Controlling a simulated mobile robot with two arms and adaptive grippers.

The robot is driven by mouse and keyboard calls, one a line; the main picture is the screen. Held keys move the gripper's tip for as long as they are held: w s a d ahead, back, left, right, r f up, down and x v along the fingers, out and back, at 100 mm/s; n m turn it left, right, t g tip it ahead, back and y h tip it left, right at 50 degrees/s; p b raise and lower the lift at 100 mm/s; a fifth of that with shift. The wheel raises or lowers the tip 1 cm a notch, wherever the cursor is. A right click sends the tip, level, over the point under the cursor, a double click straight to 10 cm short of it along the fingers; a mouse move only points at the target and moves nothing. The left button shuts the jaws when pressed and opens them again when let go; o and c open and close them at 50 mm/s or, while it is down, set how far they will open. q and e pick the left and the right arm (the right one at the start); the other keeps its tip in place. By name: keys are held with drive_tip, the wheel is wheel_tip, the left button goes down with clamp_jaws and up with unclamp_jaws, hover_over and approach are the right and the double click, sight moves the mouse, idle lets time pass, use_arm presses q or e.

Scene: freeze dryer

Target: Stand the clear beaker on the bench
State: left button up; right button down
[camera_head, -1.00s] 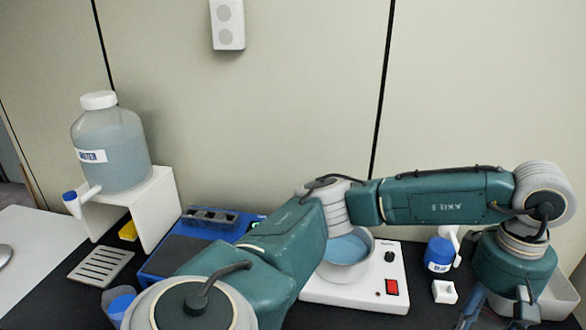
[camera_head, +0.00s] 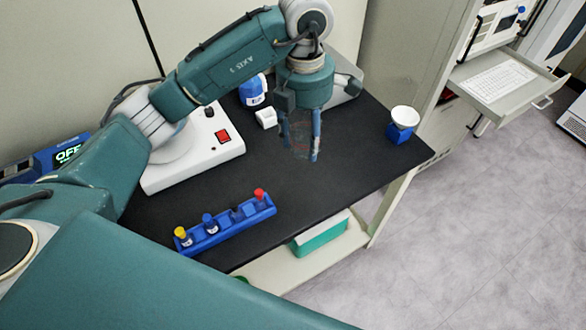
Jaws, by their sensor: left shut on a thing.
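My left gripper (camera_head: 301,140) points down over the right part of the black bench (camera_head: 330,185). It is shut on the clear beaker (camera_head: 299,130), which shows faintly between its fingers. The beaker is see-through and partly hidden by the fingers. It looks upright, close to the bench top; I cannot tell whether its base touches. My right gripper is not in view.
A blue rack (camera_head: 228,231) with small capped vials stands near the front edge. A white hotplate (camera_head: 215,155) is to the left, a blue-labelled bottle (camera_head: 253,91) behind, and a blue holder with a white bowl (camera_head: 403,122) at right. Bench between is clear.

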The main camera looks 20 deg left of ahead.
use_arm(q)
drive_tip(key=p, duration=0.2)
hover_over(303, 189)
wheel_tip(303, 189, down, 12)
drive_tip(key=shift+a+r, duration=0.1)
drive_tip(key=shift+r, duration=0.1)
wheel_tip(303, 189, down, 4)
drive_tip(key=shift+f+p, duration=0.25)
drive_tip(key=shift+p, duration=0.2)
drive_tip(key=shift+f, duration=0.3)
drive_tip(key=o, duration=1.7)
